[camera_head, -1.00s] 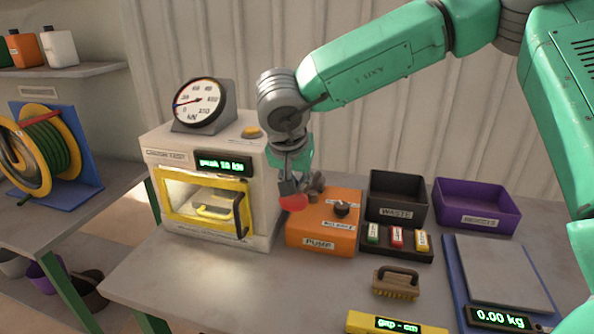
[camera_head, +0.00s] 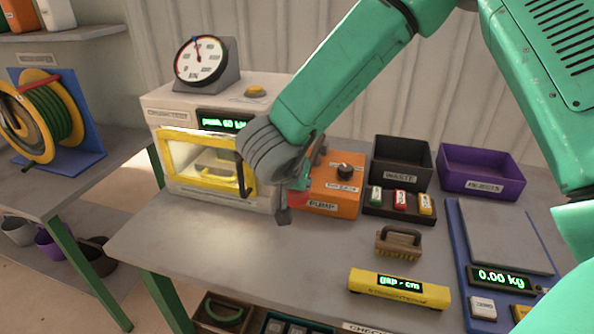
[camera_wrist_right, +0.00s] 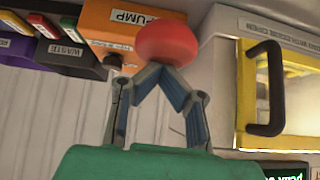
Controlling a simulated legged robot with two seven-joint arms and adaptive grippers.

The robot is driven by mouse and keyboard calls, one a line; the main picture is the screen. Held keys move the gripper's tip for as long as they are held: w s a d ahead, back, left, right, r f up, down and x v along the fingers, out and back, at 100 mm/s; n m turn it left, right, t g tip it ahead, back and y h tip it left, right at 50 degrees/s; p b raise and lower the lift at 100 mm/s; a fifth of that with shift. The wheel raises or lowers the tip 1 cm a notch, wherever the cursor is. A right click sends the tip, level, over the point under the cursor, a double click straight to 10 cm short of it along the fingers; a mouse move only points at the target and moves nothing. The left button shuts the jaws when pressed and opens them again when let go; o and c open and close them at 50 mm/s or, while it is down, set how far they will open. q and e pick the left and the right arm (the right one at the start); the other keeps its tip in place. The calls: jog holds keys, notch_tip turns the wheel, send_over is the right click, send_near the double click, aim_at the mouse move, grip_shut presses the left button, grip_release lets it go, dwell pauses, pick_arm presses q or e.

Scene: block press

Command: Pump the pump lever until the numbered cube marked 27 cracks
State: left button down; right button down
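The orange pump (camera_head: 345,197) stands right of the crush-test press (camera_head: 170,110). Its lever ends in a red knob (camera_wrist_right: 167,44), partly hidden by my right arm in the head view. My right gripper (camera_wrist_right: 158,76) looks shut. Its fingertips come together against the knob, without clearly wrapping around it. The gauge (camera_head: 201,60) needle points nearly straight up. The green display (camera_head: 224,124) seems to read peak 60 kN. No numbered cube is readable behind the yellow-framed door (camera_head: 196,186). My left gripper is out of view.
The black waste bin (camera_head: 402,160) and a purple bin (camera_head: 482,172) stand behind a tray of small labelled blocks (camera_head: 400,207). A brush (camera_head: 398,242), a yellow gap gauge (camera_head: 399,290) and a scale (camera_head: 505,240) lie in front. Table left of them is clear.

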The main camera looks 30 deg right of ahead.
jog(key=shift+s+f, duration=0.45)
jog(key=shift+f, duration=0.4)
jog(key=shift+w+r+p, duration=0.15)
jog(key=shift+r+p, duration=0.3)
jog(key=shift+p, duration=0.05)
jog(key=r+p, duration=0.4)
jog(key=p, duration=0.1)
jog(key=shift+w+d+r, duration=0.15)
jog(key=shift+w+r, duration=0.1)
jog(key=shift+w, duration=0.05)
jog(key=v, duration=0.9)
jog(key=shift+s+a, duration=0.25)
jog(key=shift+a, duration=0.2)
jog(key=shift+r, duration=0.1)
